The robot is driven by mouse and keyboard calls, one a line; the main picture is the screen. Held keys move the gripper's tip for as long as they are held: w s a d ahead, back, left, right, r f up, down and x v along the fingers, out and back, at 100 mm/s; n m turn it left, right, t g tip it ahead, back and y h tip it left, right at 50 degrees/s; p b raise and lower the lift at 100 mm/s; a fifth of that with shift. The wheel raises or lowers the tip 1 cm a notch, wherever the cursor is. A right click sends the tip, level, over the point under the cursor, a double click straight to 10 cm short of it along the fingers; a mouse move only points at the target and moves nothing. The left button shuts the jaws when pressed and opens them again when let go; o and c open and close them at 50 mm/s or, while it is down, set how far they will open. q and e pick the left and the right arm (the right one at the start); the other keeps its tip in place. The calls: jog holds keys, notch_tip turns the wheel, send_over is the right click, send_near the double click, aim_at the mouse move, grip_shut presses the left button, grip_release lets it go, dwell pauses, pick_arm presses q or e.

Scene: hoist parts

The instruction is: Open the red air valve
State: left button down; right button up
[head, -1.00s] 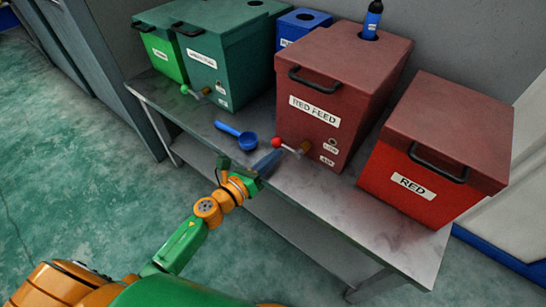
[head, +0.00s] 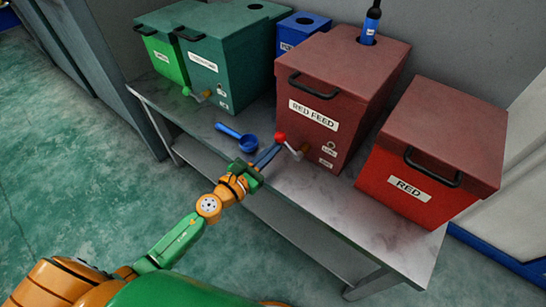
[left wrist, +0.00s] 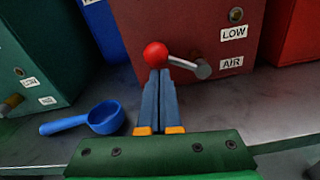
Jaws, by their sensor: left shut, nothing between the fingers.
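The red air valve is a lever with a red ball knob (head: 281,137) on the front of the dark red box labelled RED FEED (head: 334,98). In the left wrist view the red knob (left wrist: 155,54) sits at the left end of a grey arm that runs to a pivot beside the AIR label (left wrist: 231,65). My left gripper (head: 272,149) is shut and empty, its blue-grey fingers just below the knob. In the left wrist view the fingertips (left wrist: 158,72) overlap the knob's lower edge; I cannot tell whether they touch. My right gripper is not in view.
A blue scoop (head: 237,136) lies on the grey bench (head: 380,221), left of the left gripper. A green box (head: 216,67) with its own green-knobbed lever stands to the left, and a bright red box (head: 404,185) to the right. The bench front is clear.

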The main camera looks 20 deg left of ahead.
aim_at(281, 141)
pick_arm(q)
jog(key=r+m, duration=0.1)
jog(key=m+p, duration=0.1)
jog(key=shift+s+d+r+m, duration=0.1)
jog(key=shift+d+r+m, duration=0.15)
jog(key=shift+r+m, duration=0.15)
jog(key=shift+s+d+r+m+p, duration=0.1)
jog(key=shift+d+r+m+p, duration=0.2)
jog(key=shift+m+p, duration=0.5)
jog(key=shift+r+m, duration=0.25)
jog(key=shift+m, duration=0.15)
jog(key=m+p, duration=0.1)
jog(key=d+m+p, duration=0.1)
jog(key=d+r+m+p, duration=0.1)
jog(key=shift+s+r+m+t, duration=0.1)
jog(key=shift+s+m+t, duration=0.2)
jog(key=shift+s+m, duration=0.1)
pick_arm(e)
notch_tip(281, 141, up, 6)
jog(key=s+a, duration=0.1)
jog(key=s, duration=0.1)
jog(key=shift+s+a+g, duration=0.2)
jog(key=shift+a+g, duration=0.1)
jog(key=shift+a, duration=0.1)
pick_arm(q)
jog(key=shift+d, duration=0.1)
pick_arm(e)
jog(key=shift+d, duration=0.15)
